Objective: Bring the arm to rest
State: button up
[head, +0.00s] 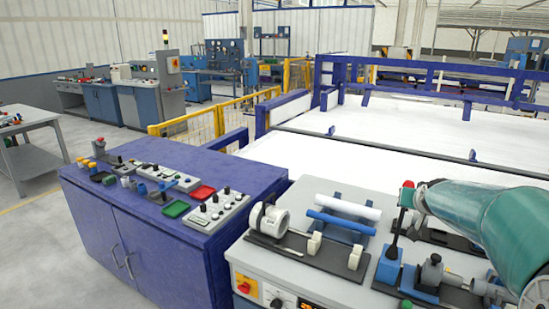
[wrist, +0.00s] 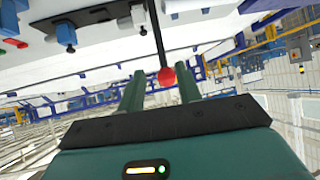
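My gripper (wrist: 161,77) is seen in the wrist view with its two green fingers apart and nothing held between them. A red ball knob (wrist: 167,76) on a black lever shows just past the fingertips, in line with the gap. The same red knob (head: 408,185) tops an upright lever in the head view, beside the end of my teal arm at the right. In the head view a white pipe (head: 347,206) and a blue pipe (head: 341,223) lie side by side across dark-blue supports on the grey bench.
A grey bench (head: 232,249) carries a white spool-like part (head: 269,218), clamps and a blue lever base (head: 388,266). A purple cabinet (head: 85,210) with button panels and red and green trays stands to the left. White surfaces with blue rails lie behind.

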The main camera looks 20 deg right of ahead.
jog(key=w+a+f+n+g+y, duration=0.1)
jog(key=a+f+n, duration=0.1)
jog(key=a, duration=1.1)
jog(key=w+a+f+n+g+y, duration=0.1)
jog(key=a+f+n+g+y, duration=0.15)
jog(key=a, duration=0.95)
jog(key=s+a+r+n+y, duration=0.1)
jog(key=s+a+n+y, duration=0.2)
jog(key=s+a, duration=1.4)
jog(key=shift+s+a+r, duration=0.15)
jog(key=shift+s+r, duration=0.1)
jog(key=shift+s, duration=0.65)
